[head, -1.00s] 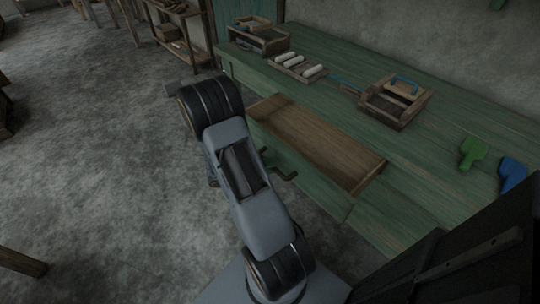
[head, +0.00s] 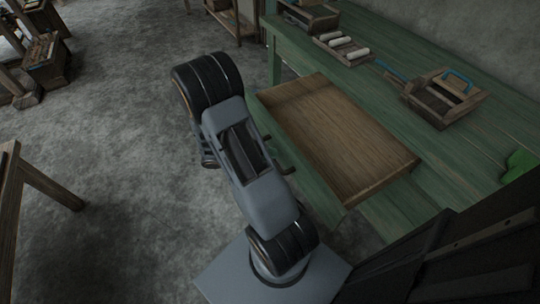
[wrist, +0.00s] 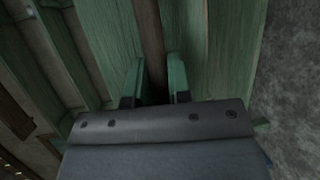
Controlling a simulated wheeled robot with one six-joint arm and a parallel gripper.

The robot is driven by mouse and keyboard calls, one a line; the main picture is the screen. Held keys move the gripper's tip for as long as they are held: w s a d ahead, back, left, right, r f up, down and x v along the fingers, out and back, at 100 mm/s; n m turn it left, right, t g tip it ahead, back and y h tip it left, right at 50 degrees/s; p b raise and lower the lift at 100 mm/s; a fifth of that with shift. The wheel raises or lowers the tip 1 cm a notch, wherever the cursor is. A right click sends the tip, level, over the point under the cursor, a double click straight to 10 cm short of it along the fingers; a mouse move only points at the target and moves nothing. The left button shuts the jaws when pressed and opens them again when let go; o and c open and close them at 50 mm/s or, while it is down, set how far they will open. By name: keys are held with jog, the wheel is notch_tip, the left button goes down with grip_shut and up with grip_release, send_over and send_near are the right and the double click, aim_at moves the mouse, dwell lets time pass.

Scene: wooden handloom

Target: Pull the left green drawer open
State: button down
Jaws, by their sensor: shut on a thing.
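The left green drawer (head: 312,187) stands pulled out from the green workbench in the head view, with its bare brown wooden inside (head: 340,130) showing. Part of its dark handle (head: 285,168) shows beside my arm at the drawer front. My gripper (wrist: 158,68) shows in the wrist view, its two fingers on either side of a narrow dark gap at the drawer. It is shut on the drawer handle, though the held part is hard to see. In the head view my arm hides the gripper.
On the workbench (head: 410,50) stand a wooden tray with white rolls (head: 342,48), a wooden box with a blue handle (head: 443,97) and a green item (head: 519,165). A dark frame (head: 470,255) is close at the right. Grey floor (head: 120,150) is open at left.

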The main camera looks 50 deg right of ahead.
jog(key=c, duration=1.1)
grip_release()
jog(key=shift+w, duration=0.1)
jog(key=p+v, duration=0.1)
jog(key=v, duration=1.2)
jog(key=shift+w+a, duration=0.25)
jog(key=shift+a, duration=0.05)
